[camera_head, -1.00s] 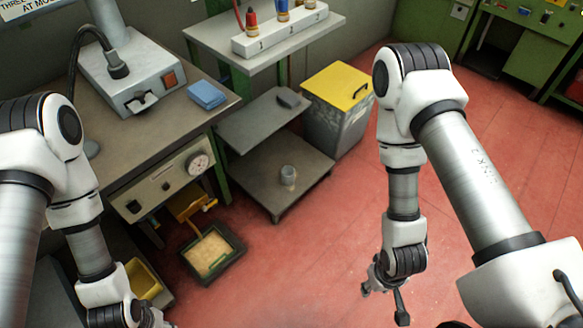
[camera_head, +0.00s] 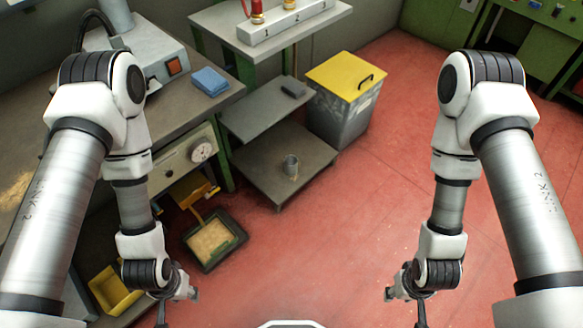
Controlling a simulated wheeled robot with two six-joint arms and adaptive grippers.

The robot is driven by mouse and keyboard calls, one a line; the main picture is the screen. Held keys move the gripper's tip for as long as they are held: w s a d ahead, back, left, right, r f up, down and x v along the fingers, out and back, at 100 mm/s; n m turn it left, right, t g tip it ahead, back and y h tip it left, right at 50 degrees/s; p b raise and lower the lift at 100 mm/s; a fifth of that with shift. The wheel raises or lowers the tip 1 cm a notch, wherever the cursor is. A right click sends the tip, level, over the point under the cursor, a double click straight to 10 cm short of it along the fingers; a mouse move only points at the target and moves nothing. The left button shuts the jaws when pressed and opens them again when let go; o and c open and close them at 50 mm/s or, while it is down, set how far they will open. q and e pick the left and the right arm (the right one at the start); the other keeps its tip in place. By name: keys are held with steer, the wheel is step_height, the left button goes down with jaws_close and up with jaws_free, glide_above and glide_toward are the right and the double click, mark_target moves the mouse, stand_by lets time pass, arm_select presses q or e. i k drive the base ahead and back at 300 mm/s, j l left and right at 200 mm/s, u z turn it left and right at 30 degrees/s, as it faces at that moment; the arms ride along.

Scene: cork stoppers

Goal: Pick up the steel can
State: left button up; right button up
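The steel can (camera_head: 291,164) is a small grey cylinder. It stands upright on the lower board of a low two-level stand (camera_head: 265,185), in the middle of the head view. A small tan spot shows at its base, too small to make out. My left gripper (camera_head: 191,294) is low in the view, left of the can and well apart from it. My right gripper (camera_head: 391,293) is low on the right, also well apart from the can. Both grippers are seen small and side-on, and I cannot tell whether their fingers are open.
A grey bin with a yellow lid (camera_head: 345,75) stands right of the stand. A black tray of tan material (camera_head: 213,243) and a yellow bin (camera_head: 116,290) are at the lower left. A workbench (camera_head: 180,110) fills the left. The red floor (camera_head: 340,220) between my arms is clear.

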mark_target(290, 162)
steer(key=u, duration=0.35)
steer(key=i+l+u, duration=0.3)
steer(key=l+u, duration=0.25)
steer(key=l, duration=0.3)
steer(key=i+l+u, duration=0.15)
steer(key=l+u, duration=0.15)
steer(key=l, duration=0.15)
steer(key=l+u, duration=0.25)
steer(key=l, duration=0.25)
steer(key=i+l, duration=0.1)
steer(key=l, duration=0.4)
steer(key=i+l, duration=0.1)
steer(key=l, duration=0.35)
steer(key=i+l, duration=0.15)
steer(key=l, duration=0.35)
steer(key=i+l+u, duration=0.1)
steer(key=l, duration=0.4)
steer(key=i+l, duration=0.1)
steer(key=l, duration=0.35)
